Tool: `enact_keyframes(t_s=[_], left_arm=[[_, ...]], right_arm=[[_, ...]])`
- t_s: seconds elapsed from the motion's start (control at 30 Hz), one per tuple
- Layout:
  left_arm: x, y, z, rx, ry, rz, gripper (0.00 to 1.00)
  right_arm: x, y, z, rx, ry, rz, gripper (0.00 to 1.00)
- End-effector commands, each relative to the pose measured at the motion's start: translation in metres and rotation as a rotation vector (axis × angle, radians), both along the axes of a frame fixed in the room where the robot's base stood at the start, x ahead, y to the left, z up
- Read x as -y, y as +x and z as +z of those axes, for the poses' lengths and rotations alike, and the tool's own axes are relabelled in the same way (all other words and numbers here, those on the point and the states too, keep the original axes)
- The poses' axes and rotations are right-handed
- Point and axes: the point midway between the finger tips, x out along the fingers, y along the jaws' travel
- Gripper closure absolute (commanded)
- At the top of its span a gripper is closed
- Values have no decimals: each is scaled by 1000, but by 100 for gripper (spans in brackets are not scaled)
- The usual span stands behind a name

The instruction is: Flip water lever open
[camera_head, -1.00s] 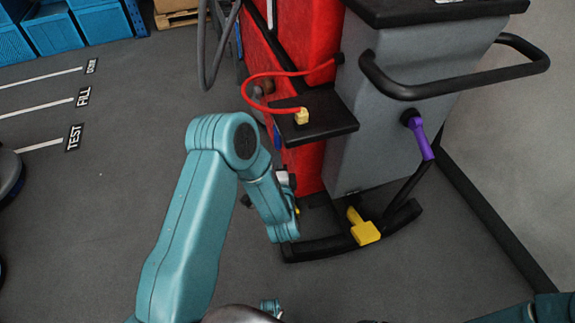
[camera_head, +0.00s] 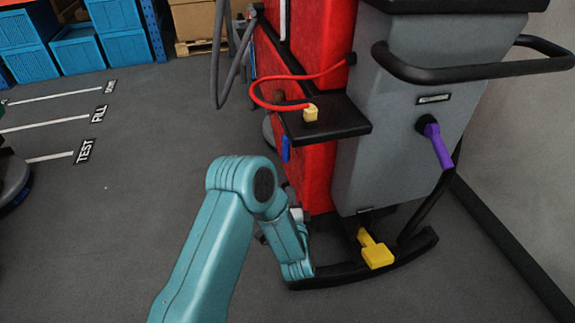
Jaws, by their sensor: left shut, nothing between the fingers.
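The red and grey scrubber machine (camera_head: 323,165) stands at the centre right. A purple lever (camera_head: 438,146) slants down from a black pivot on its grey tank (camera_head: 395,120). A small blue lever-like part (camera_head: 286,148) hangs below the black shelf (camera_head: 335,122). I cannot tell which of these is the water lever. My left gripper (camera_head: 296,213) is low beside the red body, mostly hidden by my teal forearm. It is shut and empty, and its contact with the machine cannot be made out. My right gripper is out of view.
A yellow pedal (camera_head: 376,252) sits above the black curved base bar (camera_head: 365,275). A red hose (camera_head: 262,98) loops to a yellow plug on the shelf. A black handlebar (camera_head: 470,70) juts out right. Open floor (camera_head: 100,230) lies left; blue crates (camera_head: 90,45) stand behind.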

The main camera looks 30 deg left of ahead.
Motion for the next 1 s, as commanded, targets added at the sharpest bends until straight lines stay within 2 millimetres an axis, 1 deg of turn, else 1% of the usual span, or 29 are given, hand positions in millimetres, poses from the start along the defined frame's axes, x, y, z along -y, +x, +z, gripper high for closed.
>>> enact_keyframes(t_s=[0.17,0.27,0.37,0.7,0.8,1.0], left_arm=[[0,2,0,1,-1,-1,100],[-6,9,-1,3,-2,1,100],[-16,22,-2,4,0,1,100],[-61,79,-2,3,1,1,100],[-70,92,-3,3,1,0,100],[-82,106,-1,1,-1,-1,100]], right_arm=[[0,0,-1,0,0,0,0],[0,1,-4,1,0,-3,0],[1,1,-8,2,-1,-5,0],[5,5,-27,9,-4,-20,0],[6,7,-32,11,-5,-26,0],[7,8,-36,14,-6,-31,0]])
